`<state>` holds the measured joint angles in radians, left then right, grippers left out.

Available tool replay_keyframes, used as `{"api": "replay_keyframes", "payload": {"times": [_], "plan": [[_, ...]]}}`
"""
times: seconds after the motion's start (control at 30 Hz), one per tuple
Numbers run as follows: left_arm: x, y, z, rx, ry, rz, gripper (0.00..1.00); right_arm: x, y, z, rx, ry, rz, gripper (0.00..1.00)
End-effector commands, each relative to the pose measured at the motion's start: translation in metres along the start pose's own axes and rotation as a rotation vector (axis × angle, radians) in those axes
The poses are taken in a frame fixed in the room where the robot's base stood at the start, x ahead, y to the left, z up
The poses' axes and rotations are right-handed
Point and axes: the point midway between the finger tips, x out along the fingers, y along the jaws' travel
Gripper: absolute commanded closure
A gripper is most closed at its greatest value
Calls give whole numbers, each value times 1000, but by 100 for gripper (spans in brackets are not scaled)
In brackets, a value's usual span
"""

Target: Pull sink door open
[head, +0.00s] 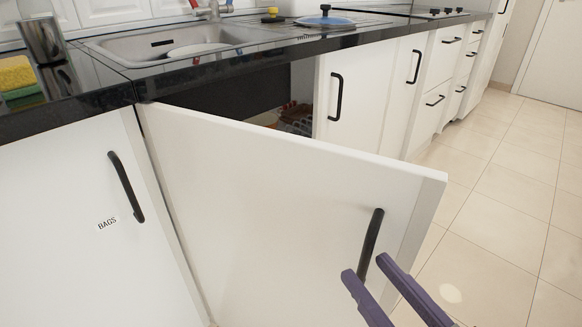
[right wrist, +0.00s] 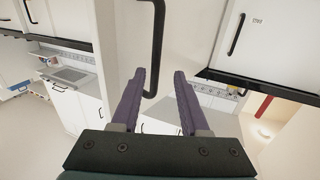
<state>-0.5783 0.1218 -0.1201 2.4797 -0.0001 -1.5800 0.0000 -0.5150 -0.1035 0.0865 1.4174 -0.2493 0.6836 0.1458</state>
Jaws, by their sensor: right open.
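The white sink door (head: 270,215) stands partly open under the sink in the head view, hinged at its left and swung out towards me. Its black bar handle (head: 371,243) is near the free right edge. My right gripper (head: 366,268) has two purple fingers, spread apart, at the lower end of the handle. In the right wrist view the handle (right wrist: 155,45) runs down between the open fingers (right wrist: 158,74). I cannot tell whether they touch it. My left gripper is not in view.
A dark opening with some items (head: 295,118) shows behind the door. A closed cabinet labelled BAGS (head: 70,190) is at left. Above are the black countertop (head: 110,92) and sink (head: 175,45). Closed drawers (head: 437,75) stand farther right. The tiled floor (head: 500,190) at right is clear.

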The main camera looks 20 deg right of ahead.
Motion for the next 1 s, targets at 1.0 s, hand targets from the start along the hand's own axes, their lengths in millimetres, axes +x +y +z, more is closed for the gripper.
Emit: {"api": "replay_keyframes", "payload": {"times": [1.0], "plan": [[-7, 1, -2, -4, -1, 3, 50, -77, 0, -1, 0, -2, -1, 55]]}}
